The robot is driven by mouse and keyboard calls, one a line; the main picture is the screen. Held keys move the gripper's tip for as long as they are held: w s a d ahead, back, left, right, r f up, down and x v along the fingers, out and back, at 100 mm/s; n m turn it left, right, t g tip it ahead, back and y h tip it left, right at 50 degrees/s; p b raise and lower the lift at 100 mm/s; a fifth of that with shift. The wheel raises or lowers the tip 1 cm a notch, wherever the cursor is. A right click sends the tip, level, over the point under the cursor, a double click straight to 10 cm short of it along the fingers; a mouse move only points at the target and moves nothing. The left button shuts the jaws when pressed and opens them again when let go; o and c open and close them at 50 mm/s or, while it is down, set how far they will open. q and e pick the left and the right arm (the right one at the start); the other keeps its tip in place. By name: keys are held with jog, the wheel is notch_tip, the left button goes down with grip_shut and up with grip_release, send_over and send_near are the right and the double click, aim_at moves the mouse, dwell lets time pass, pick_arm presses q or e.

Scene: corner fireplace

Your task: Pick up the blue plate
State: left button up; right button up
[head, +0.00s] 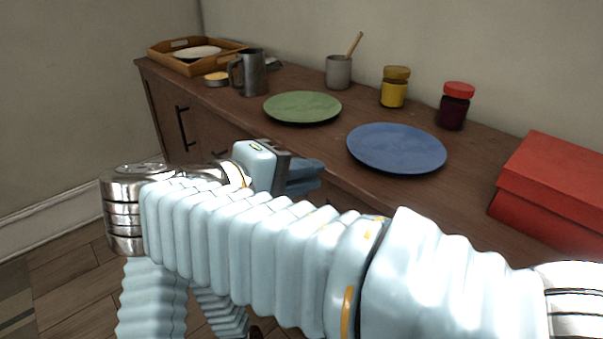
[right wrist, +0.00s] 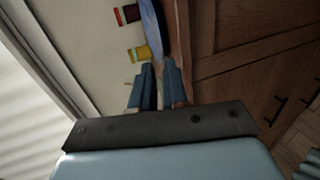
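The blue plate (head: 396,148) lies flat on the brown wooden sideboard, near its front edge, in the head view. In the right wrist view the blue plate (right wrist: 152,27) shows nearly edge-on, beyond the fingertips. My right gripper (head: 312,175) is at the sideboard's front edge, left of the plate and a little apart from it. Its two blue-grey fingers (right wrist: 160,68) have a gap between them, with nothing held. My left gripper is not in view.
A green plate (head: 302,107) lies left of the blue plate. A yellow jar (head: 394,92), a red-lidded jar (head: 454,110) and a grey cup (head: 339,74) stand behind. A red box (head: 548,190) is at right. A metal mug (head: 252,74) and wooden tray (head: 160,57) stand far left.

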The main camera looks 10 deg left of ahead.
aim_at(356, 179)
jog(key=x, duration=1.3)
grip_shut()
jog(key=shift+s+f, duration=0.1)
